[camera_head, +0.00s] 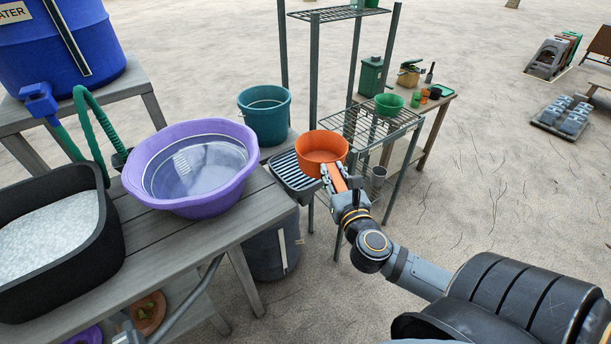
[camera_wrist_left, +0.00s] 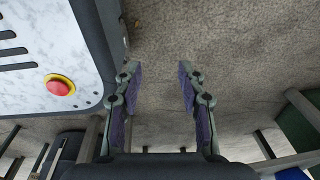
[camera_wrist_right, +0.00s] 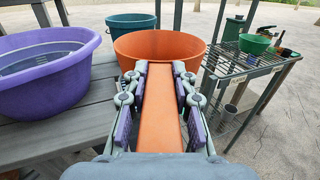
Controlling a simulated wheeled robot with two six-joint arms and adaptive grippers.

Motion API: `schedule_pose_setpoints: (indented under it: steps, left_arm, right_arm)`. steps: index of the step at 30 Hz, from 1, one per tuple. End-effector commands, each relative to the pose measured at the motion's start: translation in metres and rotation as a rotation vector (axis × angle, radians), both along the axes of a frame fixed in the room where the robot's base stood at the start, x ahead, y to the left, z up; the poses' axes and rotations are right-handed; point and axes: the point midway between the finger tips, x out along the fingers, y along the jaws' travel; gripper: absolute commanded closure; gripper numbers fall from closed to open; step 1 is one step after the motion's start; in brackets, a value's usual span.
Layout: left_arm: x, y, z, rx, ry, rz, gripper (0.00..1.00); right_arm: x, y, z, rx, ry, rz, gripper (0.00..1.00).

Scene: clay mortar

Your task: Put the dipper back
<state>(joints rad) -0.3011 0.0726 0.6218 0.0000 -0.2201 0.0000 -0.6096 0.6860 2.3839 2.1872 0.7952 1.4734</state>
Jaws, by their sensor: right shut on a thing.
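The orange dipper (camera_head: 322,147) has a round bowl and a flat orange handle (camera_wrist_right: 160,108). My right gripper (camera_head: 338,182) is shut on the handle, with a finger on each side in the right wrist view (camera_wrist_right: 159,72). The bowl is held level at the right end of the bench, over or beside a dark slatted rack (camera_head: 290,177); I cannot tell whether they touch. The bowl hides part of the rack. My left gripper (camera_wrist_left: 158,95) is open and empty over bare ground, beside my white base.
A purple basin (camera_head: 190,205) of water stands on the grey bench. A teal bucket (camera_head: 265,125) is behind the rack. A black tub (camera_head: 15,280) sits at left. A wire shelf (camera_head: 350,122) with a green bowl (camera_head: 389,105) stands behind the dipper. Open ground lies right.

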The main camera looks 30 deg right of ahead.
Motion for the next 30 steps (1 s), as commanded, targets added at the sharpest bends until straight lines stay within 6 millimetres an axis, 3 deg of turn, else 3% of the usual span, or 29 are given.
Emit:
schedule_pose_setpoints:
  steps: [1, 3, 8, 13, 22, 25, 27, 30]
  left_arm:
    - [0.001, 0.000, -0.013, 0.000, -0.001, 0.000, 0.60]
    - [0.001, 0.000, -0.020, 0.000, -0.001, 0.000, 0.60]
    - [0.001, 0.003, -0.027, 0.003, -0.001, -0.001, 0.60]
    - [0.001, 0.006, -0.042, 0.007, -0.001, -0.002, 0.60]
    - [0.001, 0.006, -0.047, 0.007, 0.000, -0.002, 0.60]
    - [0.001, 0.007, -0.058, 0.008, 0.004, -0.002, 0.60]
    - [0.020, 0.009, -0.058, 0.011, -0.010, -0.003, 0.60]
    - [0.030, 0.008, -0.056, 0.010, -0.011, -0.002, 0.60]
  right_arm:
    - [0.012, -0.003, -0.010, 0.006, -0.009, -0.003, 1.00]
    - [0.032, -0.008, -0.019, 0.007, -0.011, -0.006, 1.00]
    - [0.078, -0.017, -0.037, 0.008, -0.008, -0.003, 1.00]
    - [0.106, -0.023, -0.075, 0.003, -0.003, -0.002, 1.00]
    - [0.120, -0.026, -0.089, 0.000, -0.002, 0.001, 1.00]
    - [0.124, -0.027, -0.108, 0.000, 0.000, -0.001, 1.00]
    - [0.124, -0.027, -0.119, 0.001, -0.001, 0.000, 1.00]
    - [0.124, -0.027, -0.126, 0.000, -0.002, 0.001, 1.00]
